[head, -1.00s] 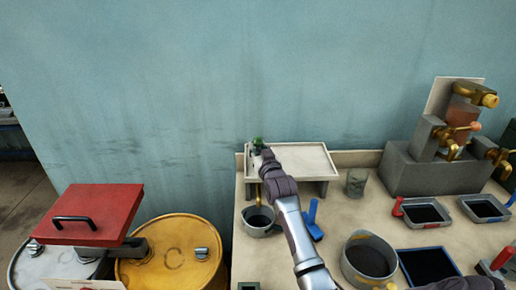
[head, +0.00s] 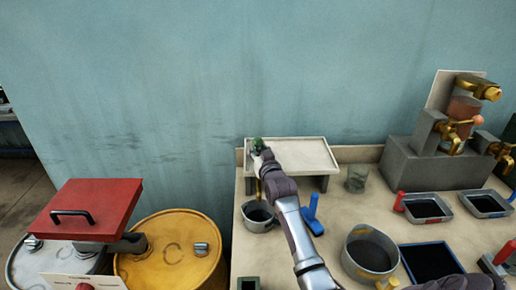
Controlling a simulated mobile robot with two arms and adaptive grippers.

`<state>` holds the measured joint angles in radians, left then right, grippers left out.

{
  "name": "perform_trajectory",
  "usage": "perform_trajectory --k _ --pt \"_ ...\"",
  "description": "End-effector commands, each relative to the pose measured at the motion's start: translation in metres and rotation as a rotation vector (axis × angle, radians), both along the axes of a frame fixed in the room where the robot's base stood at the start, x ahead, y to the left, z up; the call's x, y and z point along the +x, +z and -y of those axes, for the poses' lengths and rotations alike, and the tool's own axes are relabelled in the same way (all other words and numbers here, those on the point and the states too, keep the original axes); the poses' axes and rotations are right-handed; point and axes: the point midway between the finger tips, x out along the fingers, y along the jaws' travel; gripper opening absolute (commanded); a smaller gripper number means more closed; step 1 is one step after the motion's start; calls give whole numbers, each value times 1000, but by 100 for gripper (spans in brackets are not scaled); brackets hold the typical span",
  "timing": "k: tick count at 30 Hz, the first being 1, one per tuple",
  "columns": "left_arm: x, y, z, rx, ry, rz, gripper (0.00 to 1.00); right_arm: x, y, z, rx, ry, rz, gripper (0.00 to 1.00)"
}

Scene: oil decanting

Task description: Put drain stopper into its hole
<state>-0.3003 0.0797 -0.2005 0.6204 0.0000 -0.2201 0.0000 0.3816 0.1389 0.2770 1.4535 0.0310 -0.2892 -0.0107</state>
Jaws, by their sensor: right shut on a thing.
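A small green thing, probably the drain stopper (head: 258,142), is at the left end of the pale raised drain tray (head: 310,152) by the wall. My right gripper (head: 260,150) is shut on it at the tray's left end. My gripper and wrist hide the tray surface there, so I cannot see the hole or tell whether the stopper is in it. My left gripper is out of view.
A grey pot (head: 258,217) stands below the tray's left end. A blue-handled tool (head: 313,214), a grey cup (head: 356,179) and a larger pot (head: 370,254) stand to the right. A yellow drum (head: 168,258) and red lid (head: 90,210) are at left.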

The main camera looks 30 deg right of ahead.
Motion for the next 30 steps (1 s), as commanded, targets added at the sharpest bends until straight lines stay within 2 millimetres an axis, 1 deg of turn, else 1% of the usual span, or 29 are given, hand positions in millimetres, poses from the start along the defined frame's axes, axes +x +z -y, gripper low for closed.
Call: perform_trajectory --k 15,16,18,21,27,30 --pt "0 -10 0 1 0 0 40 0 -14 0 0 0 1 0" --pt "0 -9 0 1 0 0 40 0 -13 0 0 0 1 31" --pt "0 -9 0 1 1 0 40 0 -13 0 0 0 -1 43" --pt "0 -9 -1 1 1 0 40 0 -14 0 1 0 -3 57" --pt "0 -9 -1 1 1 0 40 0 -16 0 1 1 -6 57" --pt "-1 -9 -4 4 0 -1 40 -1 -18 -1 2 1 -9 57"
